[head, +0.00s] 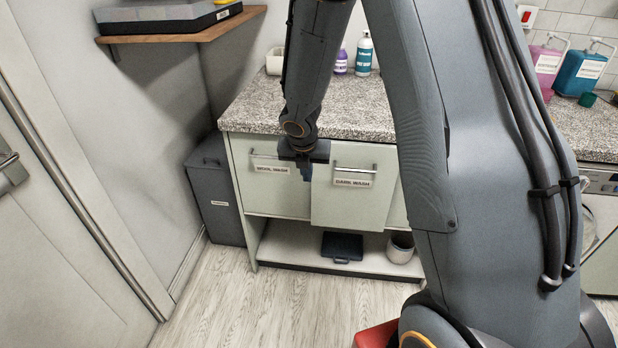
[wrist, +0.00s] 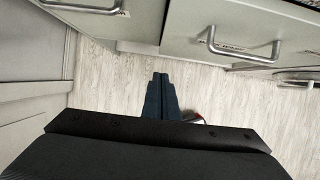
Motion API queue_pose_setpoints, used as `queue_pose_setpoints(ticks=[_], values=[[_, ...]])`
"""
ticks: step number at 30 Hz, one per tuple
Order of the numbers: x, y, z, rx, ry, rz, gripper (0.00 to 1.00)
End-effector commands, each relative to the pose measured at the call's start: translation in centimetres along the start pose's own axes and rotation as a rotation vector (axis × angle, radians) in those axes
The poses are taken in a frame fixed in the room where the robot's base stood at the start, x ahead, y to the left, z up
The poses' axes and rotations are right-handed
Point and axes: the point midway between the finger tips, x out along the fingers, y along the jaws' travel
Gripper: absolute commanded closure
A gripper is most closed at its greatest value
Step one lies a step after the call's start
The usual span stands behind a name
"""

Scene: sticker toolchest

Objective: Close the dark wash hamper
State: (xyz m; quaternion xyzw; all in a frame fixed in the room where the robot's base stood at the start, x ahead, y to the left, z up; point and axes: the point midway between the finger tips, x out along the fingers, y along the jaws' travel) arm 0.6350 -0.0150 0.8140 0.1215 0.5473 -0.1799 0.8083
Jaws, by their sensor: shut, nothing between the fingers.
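The dark wash hamper (head: 350,206) is a pale drawer-like front under the granite counter, labelled "DARK WASH", with a metal bar handle (head: 355,170). It stands out forward of the wool wash front to its left, so it is partly open. It also shows in the wrist view at the upper right (wrist: 190,35), with its handle (wrist: 240,50). My gripper (head: 305,178) is shut and empty, pointing down in front of the fronts, near the left edge of the dark wash hamper. In the wrist view its fingertips (wrist: 163,78) are together over the floor, apart from the handle.
The wool wash front (head: 262,198) is flush with the cabinet. Below are a low shelf (head: 290,246) with a dark flat item (head: 342,247) and a pale pot (head: 400,247). A dark bin (head: 215,190) stands at the left. The floor (head: 235,300) in front is clear.

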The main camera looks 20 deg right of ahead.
Motion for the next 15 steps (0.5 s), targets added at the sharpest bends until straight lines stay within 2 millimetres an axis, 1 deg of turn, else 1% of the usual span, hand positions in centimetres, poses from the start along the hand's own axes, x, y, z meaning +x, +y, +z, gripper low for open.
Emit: queue_pose_setpoints(ticks=[1,5,8,11,15], values=[[-0.4,-0.3,0.2,0.001,0.001,-0.001,1.00],[-0.8,-1.1,0.7,0.003,0.001,-0.002,1.00],[-0.5,-1.4,1.0,0.003,0.001,-0.002,1.00],[0.7,-1.4,0.9,0.003,0.001,-0.002,1.00],[3.2,-1.4,0.8,0.003,0.002,-0.002,1.00]])
